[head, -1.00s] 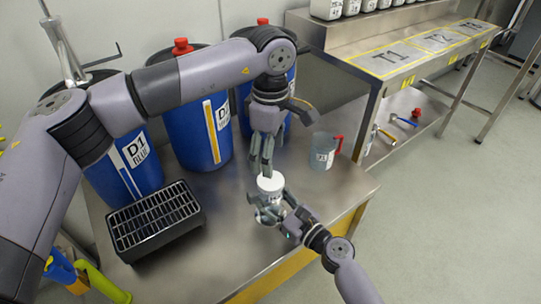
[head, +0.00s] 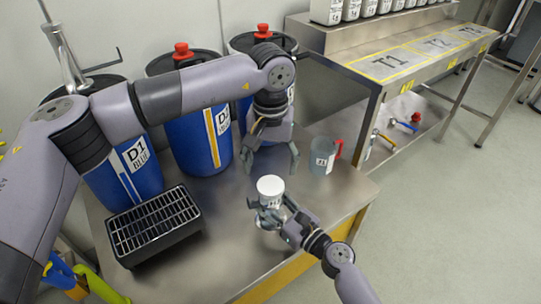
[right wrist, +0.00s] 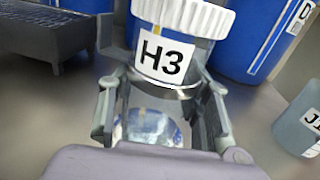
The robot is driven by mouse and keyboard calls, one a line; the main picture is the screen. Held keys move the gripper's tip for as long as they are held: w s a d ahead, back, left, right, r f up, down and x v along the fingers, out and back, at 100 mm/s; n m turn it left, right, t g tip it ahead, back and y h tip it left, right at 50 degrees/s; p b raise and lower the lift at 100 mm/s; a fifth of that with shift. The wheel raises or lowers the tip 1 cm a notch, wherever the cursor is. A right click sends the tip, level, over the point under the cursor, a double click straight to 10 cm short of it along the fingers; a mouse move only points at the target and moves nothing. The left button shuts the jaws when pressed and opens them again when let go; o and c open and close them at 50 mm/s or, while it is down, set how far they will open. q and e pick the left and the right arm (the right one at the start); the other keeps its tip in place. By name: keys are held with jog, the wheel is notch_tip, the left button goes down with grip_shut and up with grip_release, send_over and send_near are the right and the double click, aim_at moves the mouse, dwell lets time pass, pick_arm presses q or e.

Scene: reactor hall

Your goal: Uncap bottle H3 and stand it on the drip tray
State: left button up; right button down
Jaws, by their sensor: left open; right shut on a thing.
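Bottle H3 (right wrist: 160,62) is clear, with a black-on-white H3 label. A ribbed white cap (head: 270,186) sits on its top. My right gripper (head: 272,214) is shut around the bottle and holds it upright over the steel bench; its fingers flank the bottle below the label in the right wrist view. My left gripper (head: 271,168) is open and empty, its fingers spread just above the cap. The drip tray (head: 155,222), black with a metal grating, lies on the bench to the left and is empty. Whether the bottle touches the bench is unclear.
Blue drums, including D1 (head: 130,180), stand behind the bench. A shelf marked T1 (head: 392,63) is at the right. The bench (head: 225,250) between tray and bottle is clear.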

aim_at(271, 185)
pick_arm(q)
notch_tip(271, 185, down, 6)
jog(key=shift+f, duration=0.1)
dwell(0.4)
